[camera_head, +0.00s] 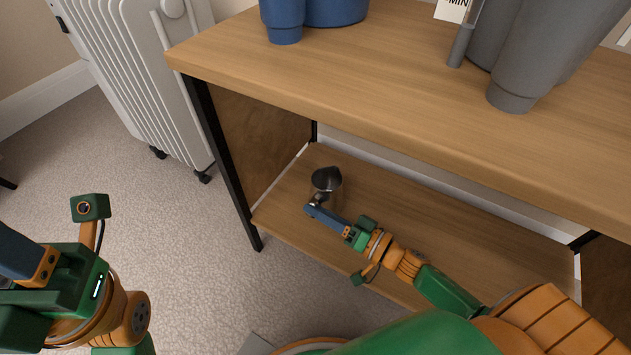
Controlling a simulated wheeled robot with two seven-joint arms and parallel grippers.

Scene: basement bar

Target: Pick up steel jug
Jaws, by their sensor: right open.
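The steel jug (327,180) stands on the lower wooden shelf, near its left end. Its dark top shows, and its lower part is partly hidden behind my right gripper. My right gripper (313,207) reaches in from the right, under the tabletop, with its tips at the near side of the jug. Its jaws are open; whether they touch or straddle the jug is too small to tell. My left arm (75,290) is at the lower left, away from the shelf, and its fingertips are not in view.
The wooden tabletop (400,90) overhangs the lower shelf (440,225). A black metal leg (225,165) stands left of the jug. Blue containers (285,20) and grey containers (530,60) stand on top. A white radiator (140,75) is at the left. The lower shelf right of the jug is clear.

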